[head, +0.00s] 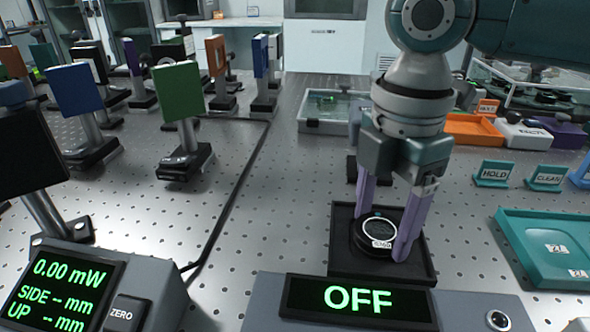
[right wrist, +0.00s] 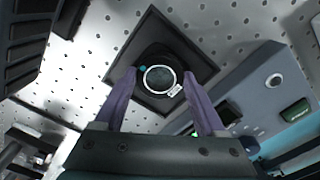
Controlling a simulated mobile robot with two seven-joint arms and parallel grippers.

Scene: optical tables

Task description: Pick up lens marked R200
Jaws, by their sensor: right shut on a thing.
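A round lens in a black mount (head: 379,232) is at the black square tray (head: 345,262), with a small white label on its rim that is too small to read surely. My right gripper (head: 383,236) points down with its purple fingers on either side of the mount, shut on it. The right wrist view shows the lens (right wrist: 160,78) between the two fingertips, over the tray (right wrist: 150,25). I cannot tell whether the mount still touches the tray. My left gripper is not in view.
A console reading OFF (head: 358,299) stands just in front of the tray, and a power meter (head: 60,290) at the front left. A teal tray (head: 545,245) and HOLD (head: 494,173) and CLEAN (head: 546,177) signs stand right. Several posts with coloured plates (head: 178,92) fill the left back.

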